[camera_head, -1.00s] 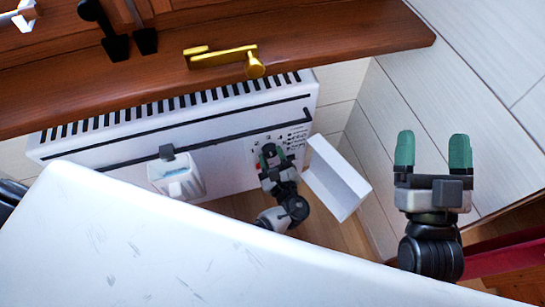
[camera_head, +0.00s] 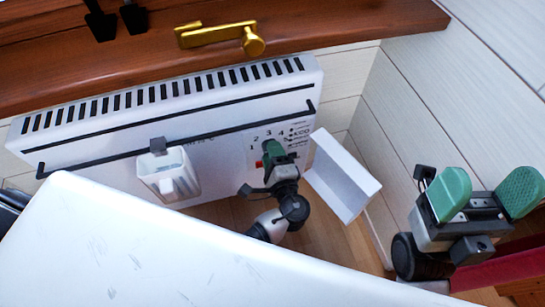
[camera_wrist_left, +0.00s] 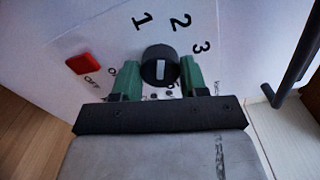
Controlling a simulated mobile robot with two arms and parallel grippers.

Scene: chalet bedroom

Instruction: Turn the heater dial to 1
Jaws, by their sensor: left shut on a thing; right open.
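The white heater (camera_head: 215,120) stands against the wall, with the numbers 1 to 4 on its control panel. In the left wrist view the round black dial (camera_wrist_left: 160,64) is between the green fingers of my left gripper (camera_wrist_left: 160,80), which is shut on it. The white mark on the dial runs about upright in that view; 1 is up and left of the dial, 2 and 3 up and right. In the head view my left gripper (camera_head: 272,150) covers the dial. My right gripper (camera_head: 492,196) is open and empty, at the right.
A red button (camera_wrist_left: 84,63) is beside the dial, by OFF. A white container (camera_head: 168,174) hangs on the heater's black rail (camera_head: 110,157). A white open flap (camera_head: 341,177) is right of the panel. A white tabletop (camera_head: 130,250) fills the front; a wooden sill (camera_head: 350,28) is above.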

